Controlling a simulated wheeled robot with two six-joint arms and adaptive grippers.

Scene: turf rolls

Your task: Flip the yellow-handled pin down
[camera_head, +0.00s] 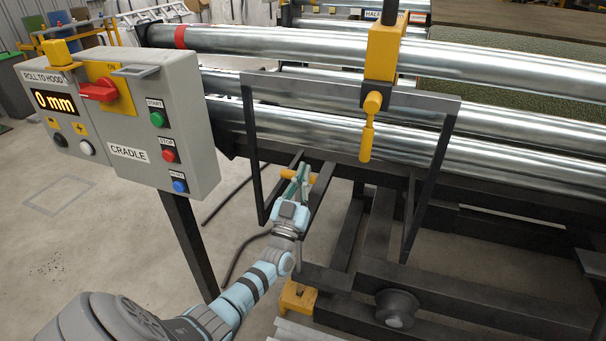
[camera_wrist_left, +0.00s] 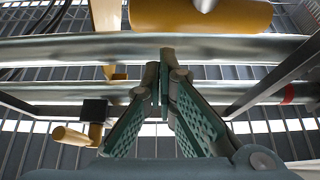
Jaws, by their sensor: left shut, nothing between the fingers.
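A yellow handle (camera_head: 287,174) lies roughly level at the lower left of the dark frame, partly hidden behind my left gripper. A large yellow cylinder (camera_wrist_left: 225,16), seemingly this handle up close, fills the top of the left wrist view. My left gripper (camera_head: 304,170) has its green fingers together and empty, right beside this handle; I cannot tell whether they touch it. The fingertips (camera_wrist_left: 166,62) show in the left wrist view. A second yellow handle (camera_head: 367,138) hangs down from a black pivot under a yellow block (camera_head: 385,50). My right gripper is out of view.
A grey control box (camera_head: 188,125) on a dark post stands at left, its display reading 0 mm. Shiny rollers (camera_head: 270,47) run across behind the dark frame (camera_head: 250,150). A yellow block (camera_head: 297,296) sits low on the cradle base. Open floor lies at left.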

